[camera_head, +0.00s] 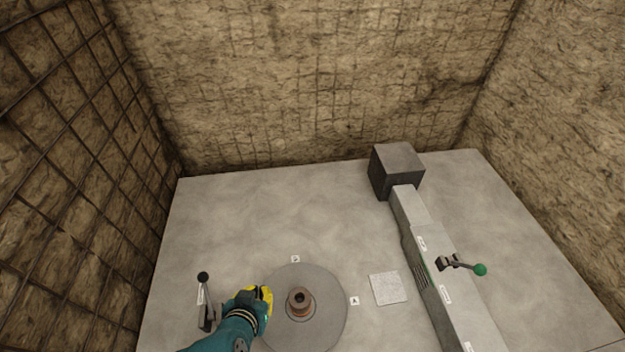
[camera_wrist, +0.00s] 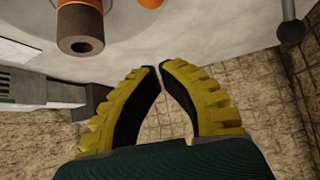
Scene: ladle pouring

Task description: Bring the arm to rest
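My gripper (camera_head: 264,296) is at the lower left of the head view, just left of a brown hollow cylinder. In the wrist view its two yellow fingers with black pads (camera_wrist: 159,66) meet or nearly meet at the tips, with nothing seen between them. The brown cylinder (camera_head: 300,303) stands on a round grey plate (camera_head: 325,325). It also shows in the wrist view (camera_wrist: 80,27), apart from the fingers.
A black-knobbed lever (camera_head: 204,279) stands left of my gripper. On the right, a long grey housing (camera_head: 432,275) carries a green-knobbed lever (camera_head: 479,269) and ends at a dark block (camera_head: 397,170). A pale square (camera_head: 388,289) lies between. The back floor is clear; rough walls enclose it.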

